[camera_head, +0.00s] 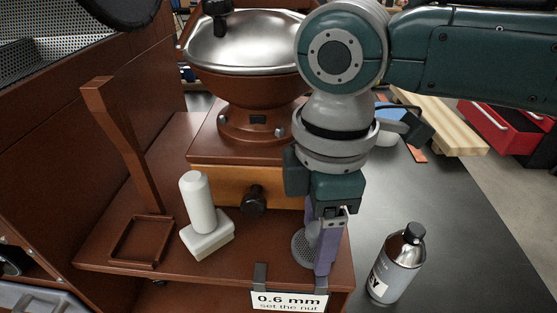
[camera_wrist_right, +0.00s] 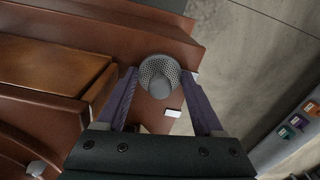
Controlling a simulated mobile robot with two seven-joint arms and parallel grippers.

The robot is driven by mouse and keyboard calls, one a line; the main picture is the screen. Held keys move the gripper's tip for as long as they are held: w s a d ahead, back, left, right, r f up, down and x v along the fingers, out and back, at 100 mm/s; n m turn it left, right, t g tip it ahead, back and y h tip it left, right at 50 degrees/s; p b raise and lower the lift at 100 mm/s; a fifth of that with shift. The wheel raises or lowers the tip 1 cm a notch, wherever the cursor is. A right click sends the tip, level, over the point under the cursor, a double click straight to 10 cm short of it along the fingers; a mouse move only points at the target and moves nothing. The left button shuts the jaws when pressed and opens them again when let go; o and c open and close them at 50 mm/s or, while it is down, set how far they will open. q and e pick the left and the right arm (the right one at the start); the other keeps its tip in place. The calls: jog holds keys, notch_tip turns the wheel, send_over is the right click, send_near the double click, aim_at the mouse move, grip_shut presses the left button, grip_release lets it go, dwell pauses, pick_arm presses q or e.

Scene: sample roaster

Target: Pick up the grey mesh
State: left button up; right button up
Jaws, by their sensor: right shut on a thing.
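The grey mesh (camera_head: 301,248) is a round, perforated piece with a grey knob, at the front right of the brown wooden base. It also shows in the right wrist view (camera_wrist_right: 153,68), between the purple fingers. My right gripper (camera_head: 318,258) points down at it and is shut on it. The near finger hides part of the mesh in the head view. I cannot tell whether the mesh still touches the base. My left gripper is not in view.
A brown roaster with a silver lid (camera_head: 245,42) stands behind. A white-handled block (camera_head: 205,232) and a wooden post (camera_head: 125,140) are to the left. A bottle (camera_head: 397,265) stands on the dark table at right. A "0.6 mm" sign (camera_head: 289,300) hangs at the front edge.

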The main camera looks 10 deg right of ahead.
jog(key=shift+c, duration=0.8)
jog(key=s+d+r+m+p, duration=0.2)
jog(key=r+m+p, duration=0.3)
jog(key=r+p, duration=1.2)
jog(key=s+d+r+m+p, duration=0.2)
jog(key=r+m+p, duration=0.4)
jog(key=r+p, duration=1.1)
jog(key=s+d+r+m+p, duration=0.2)
jog(key=r+p, duration=1.5)
jog(key=r, duration=2)
jog(key=s+m, duration=0.2)
jog(key=m, duration=0.1)
jog(key=shift+d+r+m, duration=0.3)
jog(key=shift+d, duration=0.05)
jog(key=shift+s+a+f, duration=0.1)
jog(key=shift+f, duration=0.05)
